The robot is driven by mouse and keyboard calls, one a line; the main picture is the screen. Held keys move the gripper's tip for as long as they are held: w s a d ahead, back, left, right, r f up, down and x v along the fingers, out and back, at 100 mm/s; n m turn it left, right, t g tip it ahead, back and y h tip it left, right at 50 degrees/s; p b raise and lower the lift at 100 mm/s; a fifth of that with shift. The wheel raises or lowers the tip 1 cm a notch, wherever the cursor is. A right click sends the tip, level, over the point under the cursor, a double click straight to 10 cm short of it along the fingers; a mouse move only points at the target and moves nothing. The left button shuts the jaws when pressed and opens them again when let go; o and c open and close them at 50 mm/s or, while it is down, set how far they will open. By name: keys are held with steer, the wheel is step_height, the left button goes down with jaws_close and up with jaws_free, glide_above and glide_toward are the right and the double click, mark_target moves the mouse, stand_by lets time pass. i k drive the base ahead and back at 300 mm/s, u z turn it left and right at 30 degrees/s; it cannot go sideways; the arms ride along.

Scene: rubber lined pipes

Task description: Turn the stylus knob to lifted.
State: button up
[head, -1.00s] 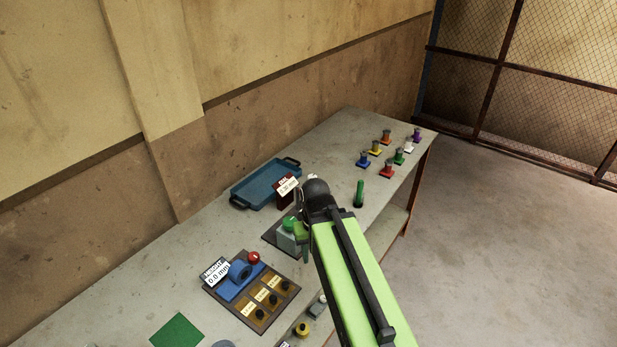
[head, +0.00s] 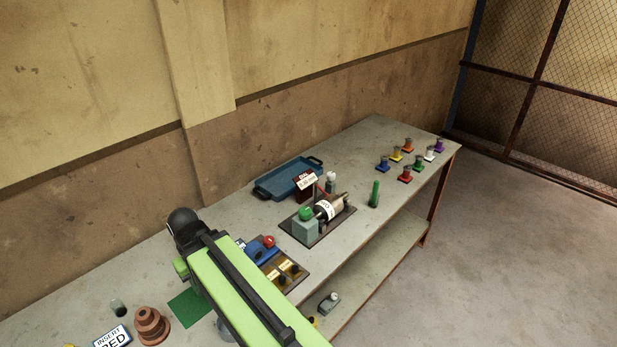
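My arm crosses the lower middle of the head view, with its black end joint over the bench. Only a small green part near my gripper (head: 181,268) shows beside that joint; the fingers are hidden or too small to make out. A device with a green knob (head: 306,213) on a grey block (head: 305,231) and a pipe-like cylinder (head: 328,209) stands on a dark plate, right of my arm. A blue device with a red knob (head: 269,241) is partly hidden behind my arm. I cannot tell which knob is the stylus knob, nor its setting.
A blue tray (head: 274,192) lies by the wall. A green post (head: 375,193) and several coloured pegs (head: 405,174) stand to the right. A green square (head: 188,307), a brown stepped cone (head: 151,326) and a sign (head: 111,341) are at lower left. A shelf (head: 375,265) runs below the bench.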

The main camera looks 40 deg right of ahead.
mark_target(330, 175)
steer(key=u, duration=0.15)
steer(key=k, duration=0.9)
steer(key=z, duration=1.2)
steer(key=i, duration=1)
